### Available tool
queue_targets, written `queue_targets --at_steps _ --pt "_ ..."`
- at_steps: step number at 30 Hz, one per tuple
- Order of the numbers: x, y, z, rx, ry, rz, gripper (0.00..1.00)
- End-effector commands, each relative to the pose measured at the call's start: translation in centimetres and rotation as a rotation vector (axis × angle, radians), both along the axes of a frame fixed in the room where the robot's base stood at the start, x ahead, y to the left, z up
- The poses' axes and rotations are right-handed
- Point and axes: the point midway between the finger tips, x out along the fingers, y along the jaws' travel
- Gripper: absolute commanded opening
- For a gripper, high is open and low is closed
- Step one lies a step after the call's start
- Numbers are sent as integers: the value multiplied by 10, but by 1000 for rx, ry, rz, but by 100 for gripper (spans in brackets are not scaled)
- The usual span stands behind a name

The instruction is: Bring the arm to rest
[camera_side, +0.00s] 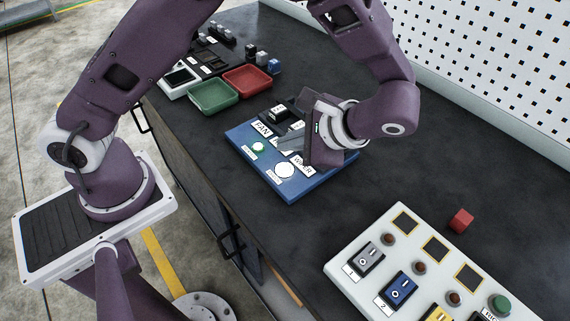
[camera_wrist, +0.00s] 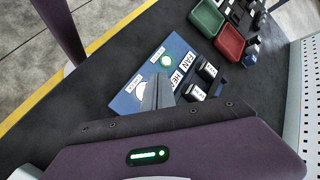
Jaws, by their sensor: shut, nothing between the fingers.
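My gripper (camera_side: 287,145) is shut and empty, with its grey fingers over the blue panel (camera_side: 318,184). In the wrist view the closed fingers (camera_wrist: 157,92) point at the same panel (camera_wrist: 124,105) and cover part of it. I cannot tell whether the fingertips touch it. The panel has a lit green button (camera_side: 258,147), a white round part (camera_side: 285,170), black switches (camera_side: 278,112) and labels, including FAN (camera_side: 263,130). My gripper's body hides the panel's right part in the side view.
A white control box (camera_side: 345,262) with several switches stands at the front right, with a red block (camera_side: 461,220) beside it. A green tray (camera_side: 213,108) and a red tray (camera_side: 247,93) lie behind the panel. A white perforated board (camera_side: 480,60) borders the dark bench top (camera_side: 400,175).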

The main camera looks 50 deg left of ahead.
Motion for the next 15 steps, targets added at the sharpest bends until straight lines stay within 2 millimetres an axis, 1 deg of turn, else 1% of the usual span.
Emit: queue_targets --at_steps 3,6,9,15 --pt "0 0 15 -1 -3 0 0" --pt "0 0 24 -1 -2 0 0" --pt "0 0 27 0 -1 1 0" --pt "0 0 27 -1 0 1 0"
